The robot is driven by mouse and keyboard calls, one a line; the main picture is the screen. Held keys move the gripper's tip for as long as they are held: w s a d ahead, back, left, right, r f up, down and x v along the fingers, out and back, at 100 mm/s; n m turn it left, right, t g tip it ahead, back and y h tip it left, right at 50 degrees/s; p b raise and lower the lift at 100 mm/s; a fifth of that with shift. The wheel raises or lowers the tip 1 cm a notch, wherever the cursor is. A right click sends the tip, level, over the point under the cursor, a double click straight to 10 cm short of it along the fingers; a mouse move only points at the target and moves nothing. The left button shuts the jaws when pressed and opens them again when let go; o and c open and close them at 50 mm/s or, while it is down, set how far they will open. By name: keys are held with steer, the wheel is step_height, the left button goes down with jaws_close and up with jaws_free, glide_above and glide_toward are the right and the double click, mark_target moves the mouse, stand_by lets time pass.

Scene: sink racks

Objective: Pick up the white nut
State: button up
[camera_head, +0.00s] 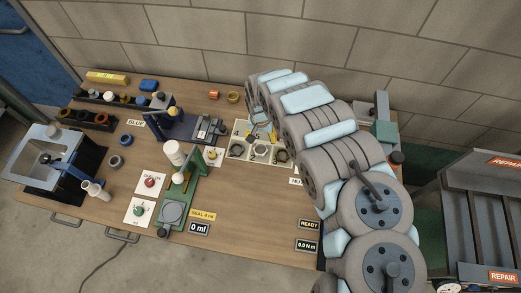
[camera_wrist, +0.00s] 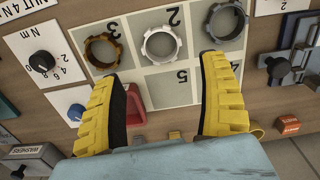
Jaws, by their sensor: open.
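The white nut (camera_wrist: 162,45) lies flat in the cell marked 2 of a pale numbered board (camera_wrist: 172,91). In the head view the white nut (camera_head: 260,151) sits in the board's front row. My gripper (camera_wrist: 165,95) is open, with a yellow ribbed finger on each side and nothing between them. The white nut is above the fingertips in the wrist view, not between the fingers. In the head view my gripper (camera_head: 261,134) is over the board, partly hidden by my arm.
A brown nut (camera_wrist: 103,51) lies in cell 3 beside the white nut. Cells 4 and 5 look empty. A red-framed part (camera_wrist: 135,104) shows by the left finger. A green press (camera_head: 178,190) stands left of the board.

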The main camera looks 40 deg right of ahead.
mark_target(261, 151)
steer(key=shift+f, duration=2.25)
steer(key=shift+w+f, duration=0.1)
steer(key=shift+f, duration=0.05)
steer(key=shift+w+f+b, duration=0.15)
steer(key=shift+f+b, duration=0.3)
steer(key=shift+f, duration=2.05)
steer(key=shift+d, duration=0.1)
steer(key=c, duration=0.8)
steer(key=shift+c, duration=0.2)
